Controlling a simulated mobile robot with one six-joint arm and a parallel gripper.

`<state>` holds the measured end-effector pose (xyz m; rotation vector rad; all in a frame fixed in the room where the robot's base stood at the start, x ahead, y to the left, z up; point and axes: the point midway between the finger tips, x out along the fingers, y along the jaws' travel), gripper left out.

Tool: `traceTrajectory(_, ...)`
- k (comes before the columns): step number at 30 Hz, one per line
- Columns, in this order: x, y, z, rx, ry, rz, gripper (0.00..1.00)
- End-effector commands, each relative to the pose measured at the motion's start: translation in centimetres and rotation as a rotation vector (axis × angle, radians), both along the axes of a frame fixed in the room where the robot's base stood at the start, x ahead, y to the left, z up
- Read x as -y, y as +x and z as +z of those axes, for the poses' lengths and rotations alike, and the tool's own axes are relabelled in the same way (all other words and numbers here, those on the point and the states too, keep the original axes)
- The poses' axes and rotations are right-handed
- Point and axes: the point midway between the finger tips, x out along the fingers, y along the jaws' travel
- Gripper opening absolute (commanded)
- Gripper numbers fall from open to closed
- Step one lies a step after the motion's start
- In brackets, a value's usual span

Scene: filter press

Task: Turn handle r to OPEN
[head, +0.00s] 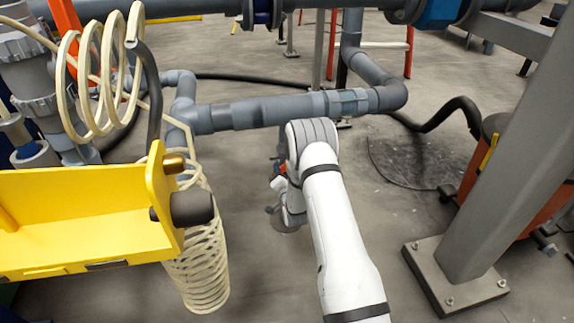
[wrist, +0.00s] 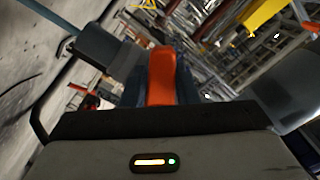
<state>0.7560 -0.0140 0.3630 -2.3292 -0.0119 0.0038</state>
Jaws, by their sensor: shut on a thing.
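An orange-red handle (wrist: 161,75) stands upright in the middle of the wrist view, just ahead of my gripper (wrist: 160,88). My gripper is shut on this handle; its dark palm covers the lower part of the view and hides the handle's lower end. Grey-blue pipe or valve parts show behind and beside the handle. In the head view my white arm reaches down below the grey pipe. A small orange-red patch (head: 278,170) shows just left of my wrist; I cannot tell whether it is the same handle. No OPEN mark is legible.
A thick grey pipe (head: 262,112) runs across above my wrist. A yellow bracket (head: 90,215) and a cream coiled hose (head: 203,265) stand close on the left. A grey column (head: 505,150) stands on the right. Bare floor lies between.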

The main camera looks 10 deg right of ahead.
Motion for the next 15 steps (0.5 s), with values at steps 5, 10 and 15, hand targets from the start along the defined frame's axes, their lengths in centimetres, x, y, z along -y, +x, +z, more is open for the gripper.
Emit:
traceTrajectory(5, 1.6, 0.1, -0.6, -0.002, -0.185, -0.024, 0.00)
traceTrajectory(10, 1.9, 0.3, -0.7, 0.001, -0.272, -0.024, 0.00)
traceTrajectory(15, 2.6, 0.3, -0.9, 0.002, -0.454, -0.024, 0.00)
